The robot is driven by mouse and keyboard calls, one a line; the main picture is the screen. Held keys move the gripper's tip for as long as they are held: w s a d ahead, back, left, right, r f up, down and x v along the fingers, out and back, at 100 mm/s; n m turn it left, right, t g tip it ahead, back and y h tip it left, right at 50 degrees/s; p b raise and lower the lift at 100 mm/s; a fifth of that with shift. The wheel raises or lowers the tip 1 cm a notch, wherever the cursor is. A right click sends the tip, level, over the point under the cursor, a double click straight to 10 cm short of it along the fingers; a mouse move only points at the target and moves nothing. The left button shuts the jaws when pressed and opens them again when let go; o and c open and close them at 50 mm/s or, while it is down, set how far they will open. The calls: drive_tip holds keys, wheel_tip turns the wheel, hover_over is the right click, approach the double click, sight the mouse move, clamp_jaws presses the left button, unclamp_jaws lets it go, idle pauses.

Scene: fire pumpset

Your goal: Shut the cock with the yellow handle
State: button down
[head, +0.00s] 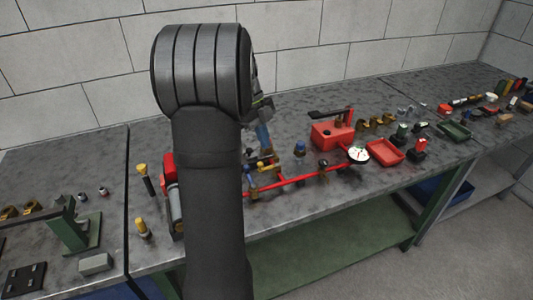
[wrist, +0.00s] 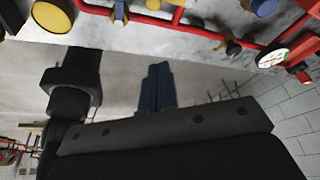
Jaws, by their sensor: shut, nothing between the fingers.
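A red pipe assembly (head: 300,181) lies along the bench, partly hidden behind my arm. Yellowish parts (head: 267,160) sit on it just below my gripper (head: 263,140); I cannot tell which is the cock's handle or how it is turned. My gripper's blue fingers (wrist: 157,72) are shut and empty, apart from the pipe in that picture.
A white-faced gauge (head: 358,154) ends the pipe at right. A red box (head: 332,134) and a red tray (head: 385,151) stand beyond. A blue-capped part (head: 299,149) stands behind the pipe. A green stand (head: 77,229) is at left. The wall (head: 300,45) is behind.

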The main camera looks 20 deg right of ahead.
sight(262, 163)
drive_tip(key=x, duration=0.9)
drive_tip(key=shift+s+d+r, duration=0.1)
drive_tip(key=shift+d+r, duration=0.05)
drive_tip(key=shift+d, duration=0.2)
drive_tip(key=shift+w+a+f, duration=0.1)
drive_tip(key=shift+w+a, duration=0.2)
drive_tip(key=shift+w, duration=0.3)
drive_tip(key=shift+w+a+f, duration=0.15)
drive_tip(key=shift+w+a, duration=0.2)
drive_tip(key=shift+w, duration=0.25)
drive_tip(key=shift+w+a+f, duration=0.1)
drive_tip(key=shift+w+a, duration=0.2)
drive_tip(key=shift+w, duration=0.3)
drive_tip(key=shift+w+a, duration=0.25)
drive_tip(key=shift+w, duration=0.3)
